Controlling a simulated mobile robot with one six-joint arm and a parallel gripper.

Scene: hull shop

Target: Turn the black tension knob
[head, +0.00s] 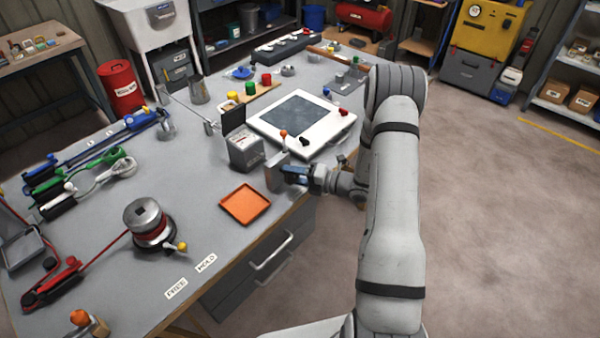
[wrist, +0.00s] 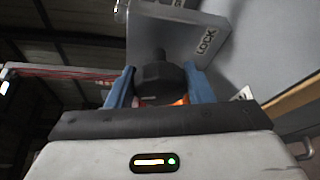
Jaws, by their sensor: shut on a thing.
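The black tension knob (wrist: 160,82) is dark and faceted, on a shaft in front of a grey metal plate (wrist: 175,35) lettered LOCK in the wrist view. My gripper (wrist: 160,90) has its blue fingers on both sides of the knob, shut on it. In the head view my gripper (head: 296,174) reaches from the right to the grey bracket (head: 275,175) at the bench's front edge. The knob is hidden there by my gripper. A bit of orange shows between the fingers below the knob in the wrist view.
An orange tray (head: 245,204) lies just left of the bracket. A grey box with an open lid (head: 244,152) and a white framed panel (head: 333,142) stand close behind. A reel (head: 148,222) with a red strap is further left. The floor at right is clear.

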